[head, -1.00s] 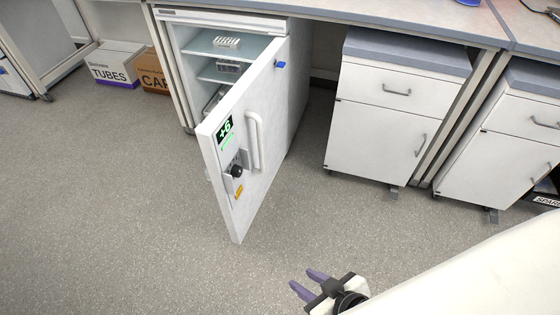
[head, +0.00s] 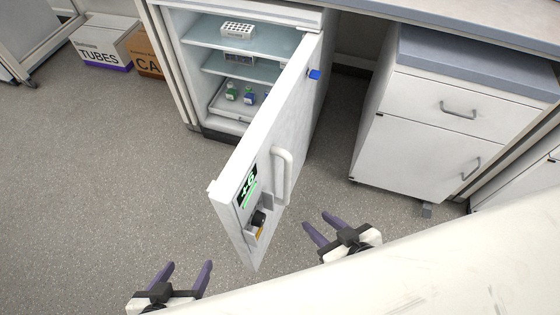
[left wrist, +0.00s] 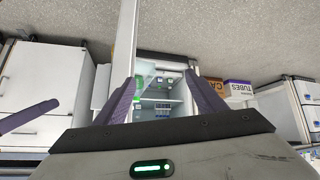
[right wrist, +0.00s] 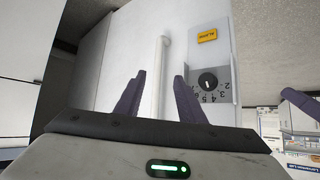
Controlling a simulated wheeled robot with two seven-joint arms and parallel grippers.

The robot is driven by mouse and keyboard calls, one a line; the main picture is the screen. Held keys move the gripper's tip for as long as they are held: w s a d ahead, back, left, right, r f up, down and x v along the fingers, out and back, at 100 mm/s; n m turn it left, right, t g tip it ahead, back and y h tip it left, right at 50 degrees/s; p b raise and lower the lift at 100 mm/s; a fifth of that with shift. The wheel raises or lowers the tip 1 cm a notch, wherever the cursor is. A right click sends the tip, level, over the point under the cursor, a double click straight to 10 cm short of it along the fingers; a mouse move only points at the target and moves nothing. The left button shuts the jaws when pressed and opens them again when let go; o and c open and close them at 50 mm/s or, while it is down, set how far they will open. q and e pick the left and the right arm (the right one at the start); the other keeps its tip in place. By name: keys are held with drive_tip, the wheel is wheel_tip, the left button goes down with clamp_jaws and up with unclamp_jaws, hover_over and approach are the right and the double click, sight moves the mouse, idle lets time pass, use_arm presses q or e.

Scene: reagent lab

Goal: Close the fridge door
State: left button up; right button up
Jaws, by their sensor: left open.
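The fridge door (head: 300,125) stands open, swung out towards me from its hinge side at the right of the fridge (head: 190,90). Its outer face carries a white bar handle (head: 284,176), a green "+6" display (head: 247,188) and a black dial (head: 259,219). My right gripper (head: 320,228) is open and empty on the outer side of the door, right of and below the handle. In the right wrist view the handle (right wrist: 158,70) appears between its fingers, apparently beyond them. My left gripper (head: 190,268) is open and empty, left of the door's free edge. The left wrist view looks into the fridge (left wrist: 160,95).
Inside the fridge are a white rack (head: 238,30) on the top shelf and small bottles (head: 240,94) lower down. A drawer cabinet (head: 440,120) stands to the right under the bench. Boxes (head: 105,42) sit at the far left. The floor left of the door is clear.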

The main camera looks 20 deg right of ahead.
sight(290, 183)
drive_tip(key=w+d+f+n+t+y+b, duration=0.2)
drive_tip(key=w+d+f+t+y+b, duration=0.25)
drive_tip(key=w+b, duration=0.6)
drive_tip(key=w+a+n+y+b, duration=0.1)
drive_tip(key=a+b, duration=0.1)
drive_tip(key=b, duration=0.1)
drive_tip(key=w+a+n+y+b, duration=0.1)
drive_tip(key=w+a+y+b, duration=0.1)
drive_tip(key=a+b, duration=0.1)
drive_tip(key=w+a+n+y+b, duration=0.1)
drive_tip(key=a+n+y+b, duration=0.1)
drive_tip(key=b, duration=0.2)
drive_tip(key=shift+w+a+r+g, duration=0.2)
drive_tip(key=shift+a+r+g, duration=0.05)
drive_tip(key=shift+r+g, duration=0.1)
drive_tip(key=shift+w+a, duration=0.35)
drive_tip(key=shift+w, duration=0.05)
use_arm(q)
drive_tip(key=w+d+f+h, duration=0.1)
drive_tip(key=d+f, duration=0.2)
drive_tip(key=f, duration=0.2)
drive_tip(key=d+f+m+g+h, duration=0.1)
drive_tip(key=d+f, duration=0.2)
drive_tip(key=f, duration=0.2)
drive_tip(key=shift+w+f+h, duration=0.3)
drive_tip(key=shift+w+f, duration=0.1)
drive_tip(key=shift+d, duration=0.1)
use_arm(e)
clamp_jaws()
